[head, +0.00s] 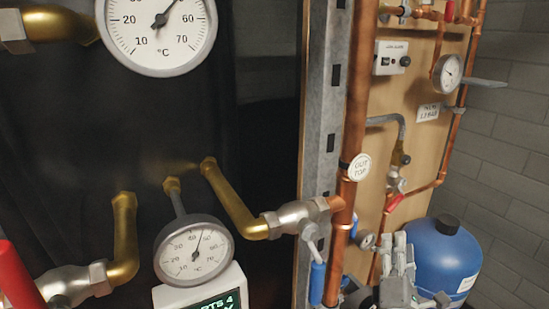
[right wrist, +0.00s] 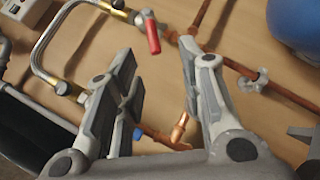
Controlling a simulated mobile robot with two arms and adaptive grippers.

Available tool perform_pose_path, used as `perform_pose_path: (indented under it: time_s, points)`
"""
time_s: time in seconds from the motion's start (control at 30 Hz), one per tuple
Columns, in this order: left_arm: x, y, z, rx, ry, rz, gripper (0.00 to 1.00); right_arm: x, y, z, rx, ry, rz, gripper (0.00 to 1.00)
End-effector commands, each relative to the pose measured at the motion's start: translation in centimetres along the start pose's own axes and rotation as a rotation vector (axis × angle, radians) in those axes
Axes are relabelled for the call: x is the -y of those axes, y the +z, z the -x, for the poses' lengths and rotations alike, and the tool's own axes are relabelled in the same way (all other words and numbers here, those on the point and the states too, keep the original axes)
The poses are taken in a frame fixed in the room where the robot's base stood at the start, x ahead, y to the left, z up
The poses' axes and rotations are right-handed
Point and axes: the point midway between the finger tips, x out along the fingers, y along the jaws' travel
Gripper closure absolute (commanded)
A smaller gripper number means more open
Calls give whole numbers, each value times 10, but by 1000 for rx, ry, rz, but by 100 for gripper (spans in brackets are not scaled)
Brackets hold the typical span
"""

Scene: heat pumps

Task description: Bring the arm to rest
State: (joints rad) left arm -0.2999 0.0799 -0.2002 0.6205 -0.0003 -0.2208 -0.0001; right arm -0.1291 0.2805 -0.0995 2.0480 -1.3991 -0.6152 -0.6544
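My right gripper (head: 397,262) shows at the lower right of the head view, in front of the blue tank (head: 441,262) and near the lower copper pipework. In the right wrist view the right gripper (right wrist: 158,52) has its two fingers spread apart. Nothing is held between them; a red valve handle (right wrist: 152,37) and copper pipe show behind the gap on the wooden board (right wrist: 110,22). How far the fingers are from the pipes is hard to tell. My left gripper is not in view.
Dial thermometers (head: 194,250), brass elbows and valves with blue (head: 317,283) and red (head: 20,278) handles stick out on the left. A grey brick wall (head: 510,150) stands right.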

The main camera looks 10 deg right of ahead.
Motion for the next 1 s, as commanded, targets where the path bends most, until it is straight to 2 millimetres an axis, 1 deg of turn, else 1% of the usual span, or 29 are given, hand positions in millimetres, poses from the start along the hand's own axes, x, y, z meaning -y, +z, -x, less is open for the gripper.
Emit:
perform_pose_path:
  time_s: [0.07,0.17,0.2,0.27,0.3,0.37,0.4,0.47,0.5,0.57,0.6,0.67,0.7,0.8,0.93,0.97,1.0]
  points:
    - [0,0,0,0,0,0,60,14,2,10,6,-70,-100,64]
    - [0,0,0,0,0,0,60,45,2,34,26,-234,-316,64]
    - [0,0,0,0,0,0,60,59,1,47,38,-319,-418,64]
    - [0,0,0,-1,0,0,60,83,-5,72,60,-461,-570,64]
    - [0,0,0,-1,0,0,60,96,-10,90,75,-558,-666,64]
    - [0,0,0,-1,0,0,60,114,-20,121,98,-709,-800,64]
    - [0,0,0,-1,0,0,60,123,-28,142,115,-809,-880,64]
    - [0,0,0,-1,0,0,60,133,-39,174,140,-954,-981,64]
    - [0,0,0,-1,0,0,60,136,-46,194,154,-1041,-1037,64]
    - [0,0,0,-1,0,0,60,139,-55,222,175,-1163,-1104,64]
    - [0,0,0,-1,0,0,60,139,-60,239,188,-1238,-1139,64]
    - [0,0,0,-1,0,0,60,138,-67,264,204,-1342,-1184,64]
    - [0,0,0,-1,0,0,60,135,-71,279,215,-1407,-1209,64]
    - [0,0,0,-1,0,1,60,127,-79,315,239,-1564,-1255,64]
    - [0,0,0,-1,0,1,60,111,-85,360,267,-1756,-1291,64]
    - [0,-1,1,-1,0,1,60,115,-89,361,272,-1766,-1289,64]
    - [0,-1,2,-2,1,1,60,124,-96,360,273,-1762,-1283,64]
